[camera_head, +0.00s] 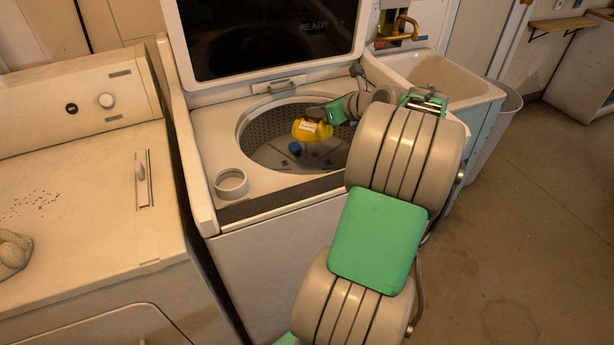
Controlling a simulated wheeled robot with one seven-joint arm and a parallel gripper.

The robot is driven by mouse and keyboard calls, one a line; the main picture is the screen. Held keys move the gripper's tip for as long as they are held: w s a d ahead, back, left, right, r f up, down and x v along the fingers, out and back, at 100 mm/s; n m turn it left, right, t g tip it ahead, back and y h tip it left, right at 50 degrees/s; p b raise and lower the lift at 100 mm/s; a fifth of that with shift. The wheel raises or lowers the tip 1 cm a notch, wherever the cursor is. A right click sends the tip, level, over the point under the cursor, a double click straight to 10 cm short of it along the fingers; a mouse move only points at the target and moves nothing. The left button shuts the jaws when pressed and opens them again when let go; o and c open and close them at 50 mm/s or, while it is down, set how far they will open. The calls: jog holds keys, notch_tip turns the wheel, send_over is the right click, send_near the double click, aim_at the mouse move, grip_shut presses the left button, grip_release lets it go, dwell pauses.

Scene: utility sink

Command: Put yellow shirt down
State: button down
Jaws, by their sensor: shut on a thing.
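The yellow shirt (312,131) is a small bundled yellow piece with a pale label, over the open drum of the top-loading washer. My gripper (318,117) reaches in from the right and is shut on the yellow shirt. The fingertips are small and partly hidden by the shirt. The shirt hangs over the drum opening, and I cannot tell whether it touches anything below. The washer drum (262,135) is a dark perforated tub with its lid raised. A small blue thing (295,147) shows in the drum just below and left of the shirt.
The raised washer lid (270,40) stands behind the drum. A white round cup or ring (231,184) sits on the washer's front left corner. A second machine (90,200) stands left. A utility sink (440,75) is right. Open floor (530,220) lies at right.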

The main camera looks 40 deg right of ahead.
notch_tip(320, 180, down, 11)
jog(key=b, duration=0.2)
jog(key=shift+f+p, duration=0.3)
